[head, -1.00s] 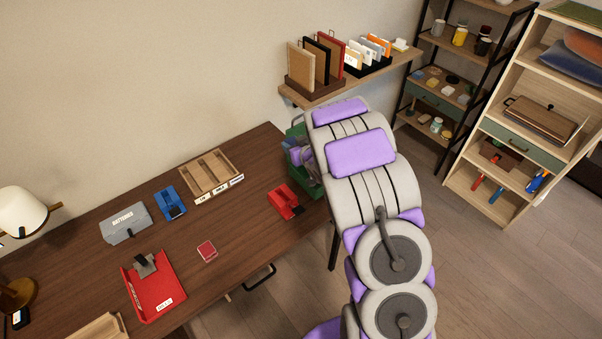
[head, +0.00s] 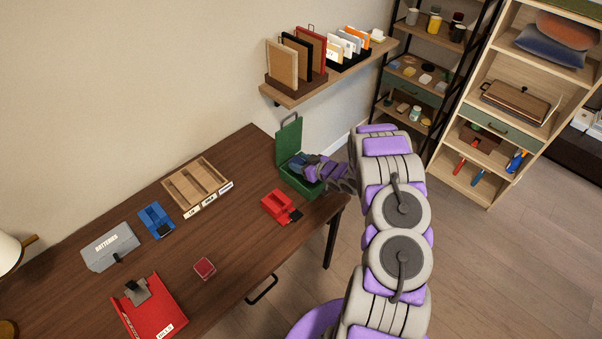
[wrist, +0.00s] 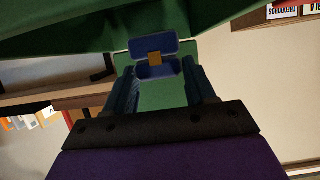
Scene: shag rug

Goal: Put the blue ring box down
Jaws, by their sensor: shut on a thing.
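The blue ring box (wrist: 153,44) is between my fingertips in the wrist view, with a small gold-brown patch at its middle. My gripper (wrist: 160,80) is shut on it. In the head view my gripper (head: 299,166) reaches from the right into an open green box (head: 303,192) on the desk's far right corner, below its raised lid (head: 289,141). The ring box is hard to tell from my dark blue fingers there. Green surfaces surround the fingers in the wrist view; whether the ring box touches the green box's floor is unclear.
On the desk (head: 225,235) are a red holder (head: 277,206), a wooden tray (head: 197,187), a blue holder (head: 156,219), a grey batteries box (head: 110,245), a small red box (head: 204,268) and a red tray (head: 155,312). A wall shelf (head: 330,74) hangs above.

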